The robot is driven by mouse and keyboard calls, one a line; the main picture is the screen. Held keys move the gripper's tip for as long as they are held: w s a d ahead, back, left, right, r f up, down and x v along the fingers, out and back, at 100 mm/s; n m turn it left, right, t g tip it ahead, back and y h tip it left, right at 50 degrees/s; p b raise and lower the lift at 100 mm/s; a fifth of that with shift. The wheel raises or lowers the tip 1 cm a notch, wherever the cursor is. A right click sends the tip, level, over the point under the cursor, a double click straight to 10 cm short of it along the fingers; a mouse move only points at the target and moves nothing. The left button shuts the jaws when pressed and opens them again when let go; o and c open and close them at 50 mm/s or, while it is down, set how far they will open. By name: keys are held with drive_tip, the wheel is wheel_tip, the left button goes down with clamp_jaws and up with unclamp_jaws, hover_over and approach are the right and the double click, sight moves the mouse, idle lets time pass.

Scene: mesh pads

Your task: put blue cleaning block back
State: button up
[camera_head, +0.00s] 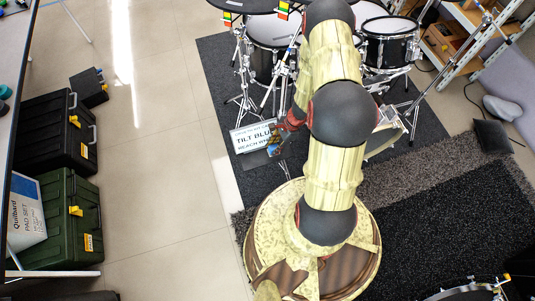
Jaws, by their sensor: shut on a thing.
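My gripper (279,138) is small in the view, left of my arm's middle joint and just at the right edge of a white sign. It is shut on a small dark bluish thing (273,150), which looks like the blue cleaning block. The fingers and the sign's edge are close together here, so its outline is hard to make out. The white sign (250,138) bears black letters, of which "TILT BLU" and "REACH WH" can be read; my gripper covers its right part. No other blue block shows clearly.
Black cases (55,130) and a green case (70,225) with a "Quilbard pad set" box (27,212) stand at left. The tiled floor (150,150) between is clear.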

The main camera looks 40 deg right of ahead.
drive_tip(key=a+f, duration=0.1)
drive_tip(key=w+f, duration=0.1)
drive_tip(key=shift+w+a+f+b, duration=0.2)
drive_tip(key=shift+a+f+b, duration=0.15)
drive_tip(key=shift+b, duration=0.05)
drive_tip(key=shift+d+b+x, duration=0.2)
drive_tip(key=shift+b+x, duration=0.2)
drive_tip(key=shift+x, duration=0.45)
drive_tip(key=shift+d+b+x, duration=0.2)
drive_tip(key=shift+b+x, duration=0.2)
drive_tip(key=shift+x, duration=0.45)
drive_tip(key=shift+f, duration=0.25)
drive_tip(key=shift+f, duration=0.15)
drive_tip(key=o, duration=1.1)
